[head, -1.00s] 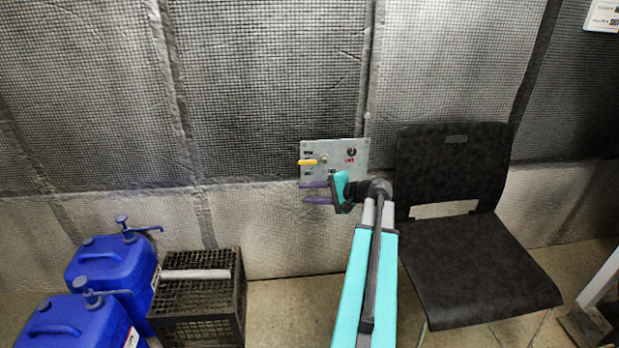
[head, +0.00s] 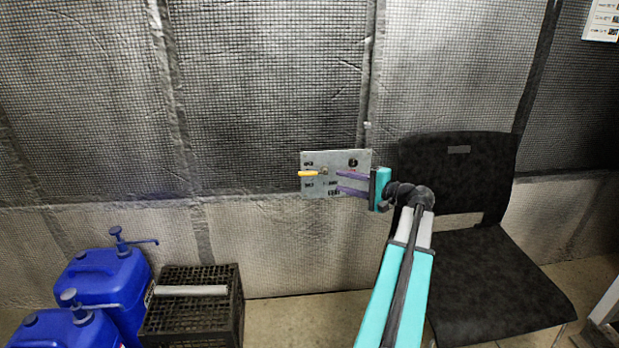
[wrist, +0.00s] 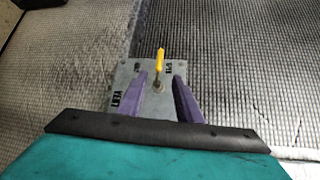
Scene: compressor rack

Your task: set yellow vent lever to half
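The yellow vent lever (head: 309,173) is on a grey metal panel (head: 312,190) fixed to the wall. In the head view its handle points left from a round pivot. My gripper (head: 337,181) has purple fingers and a teal body. It is open, to the right of the lever, with its fingers pointing left across the panel. In the wrist view the yellow lever (wrist: 160,60) stands ahead, between the lines of the two spread fingers and beyond their tips. The fingers look empty and apart from the handle. Panel labels are partly readable, including "VENT".
A black chair (head: 458,195) stands right of the panel, close behind my arm. Blue jugs with pumps (head: 100,283) and a black crate (head: 195,325) stand at the lower left. The wall left of the panel is clear.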

